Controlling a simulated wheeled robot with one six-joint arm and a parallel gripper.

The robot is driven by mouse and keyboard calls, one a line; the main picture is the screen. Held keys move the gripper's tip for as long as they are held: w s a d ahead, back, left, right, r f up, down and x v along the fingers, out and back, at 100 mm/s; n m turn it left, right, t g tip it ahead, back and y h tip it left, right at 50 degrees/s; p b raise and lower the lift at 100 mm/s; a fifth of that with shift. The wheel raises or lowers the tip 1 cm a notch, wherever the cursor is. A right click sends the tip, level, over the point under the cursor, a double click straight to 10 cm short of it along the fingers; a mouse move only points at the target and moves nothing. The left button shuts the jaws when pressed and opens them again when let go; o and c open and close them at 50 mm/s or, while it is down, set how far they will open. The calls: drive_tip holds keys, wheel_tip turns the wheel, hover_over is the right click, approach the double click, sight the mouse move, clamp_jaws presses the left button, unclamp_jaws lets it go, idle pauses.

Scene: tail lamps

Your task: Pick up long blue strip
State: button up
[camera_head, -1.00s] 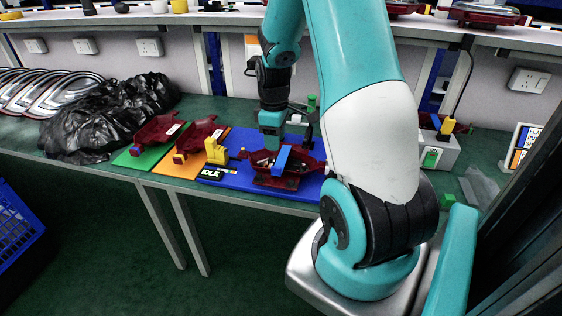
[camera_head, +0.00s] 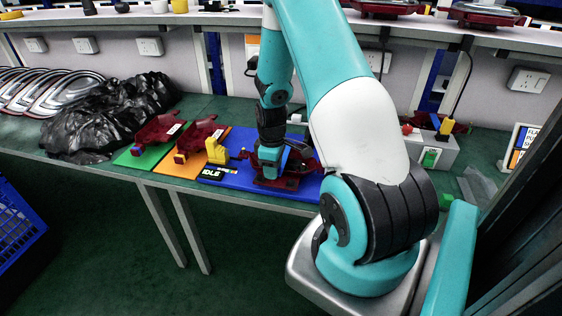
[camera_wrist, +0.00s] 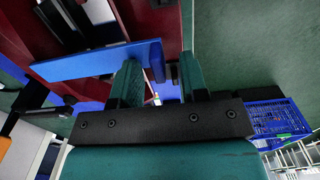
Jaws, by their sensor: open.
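The long blue strip (camera_wrist: 90,62) lies across the dark red lamp housing (camera_wrist: 165,22) in the wrist view, its right end reaching the space between my fingers. My gripper (camera_wrist: 160,72) is open, with one teal finger overlapping the strip near that end and the other apart to its right. In the head view, my gripper (camera_head: 269,158) is low over the red housing (camera_head: 294,180) on the blue mat (camera_head: 238,181). The strip (camera_head: 284,158) shows there as a small blue piece beside the gripper. Whether the fingers touch it I cannot tell.
Two more red housings lie left, on a green mat (camera_head: 132,157) and an orange mat (camera_head: 170,169). A yellow tool (camera_head: 216,151) stands close to the left of my gripper. A grey box (camera_head: 432,153) is to the right, and a black plastic bag (camera_head: 105,120) at the left.

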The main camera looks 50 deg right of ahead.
clamp_jaws()
drive_tip(key=shift+r, duration=0.15)
